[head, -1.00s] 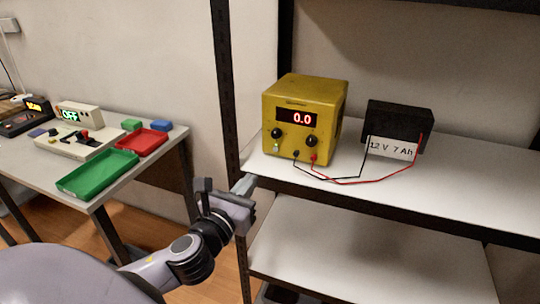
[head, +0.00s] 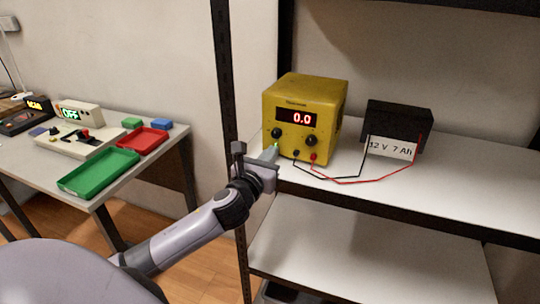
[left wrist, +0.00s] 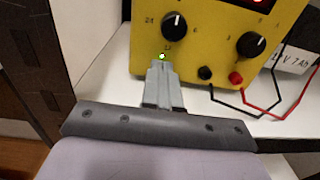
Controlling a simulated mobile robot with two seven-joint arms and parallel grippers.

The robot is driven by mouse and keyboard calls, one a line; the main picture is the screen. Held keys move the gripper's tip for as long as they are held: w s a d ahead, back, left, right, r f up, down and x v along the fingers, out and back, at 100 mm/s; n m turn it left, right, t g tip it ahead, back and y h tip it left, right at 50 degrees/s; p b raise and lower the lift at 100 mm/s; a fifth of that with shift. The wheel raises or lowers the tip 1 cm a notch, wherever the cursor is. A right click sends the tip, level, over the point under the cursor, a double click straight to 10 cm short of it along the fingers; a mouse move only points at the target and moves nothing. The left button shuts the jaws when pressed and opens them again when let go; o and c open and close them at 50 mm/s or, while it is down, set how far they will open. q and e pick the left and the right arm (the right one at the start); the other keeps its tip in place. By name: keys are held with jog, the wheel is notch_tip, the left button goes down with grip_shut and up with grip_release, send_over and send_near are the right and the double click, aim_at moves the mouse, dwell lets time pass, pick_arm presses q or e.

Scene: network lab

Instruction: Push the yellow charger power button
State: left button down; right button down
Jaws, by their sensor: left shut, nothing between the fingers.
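The yellow charger (head: 303,115) stands on the upper shelf, its red display reading 0.0. It fills the upper part of the left wrist view (left wrist: 215,45). Two black knobs sit on its front. A small green-lit power button (left wrist: 162,57) is low on the front under the left knob. My left gripper (head: 272,152) is shut and empty, its fingertips (left wrist: 160,66) just below and in front of the button. In the wrist view the tips overlap the button's lower edge; I cannot tell whether they touch it. My right gripper is not in view.
A black 12 V 7 Ah battery (head: 399,128) stands right of the charger, joined by black and red leads lying on the shelf (head: 470,190). A dark rack post (head: 224,90) rises just left. A table with green (head: 98,173) and red trays is further left.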

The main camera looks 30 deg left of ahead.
pick_arm(q)
jog(key=shift+w+a+r+p, duration=0.2)
jog(key=shift+w+p, duration=0.25)
jog(key=shift+w, duration=0.15)
jog(key=shift+w+f, duration=0.15)
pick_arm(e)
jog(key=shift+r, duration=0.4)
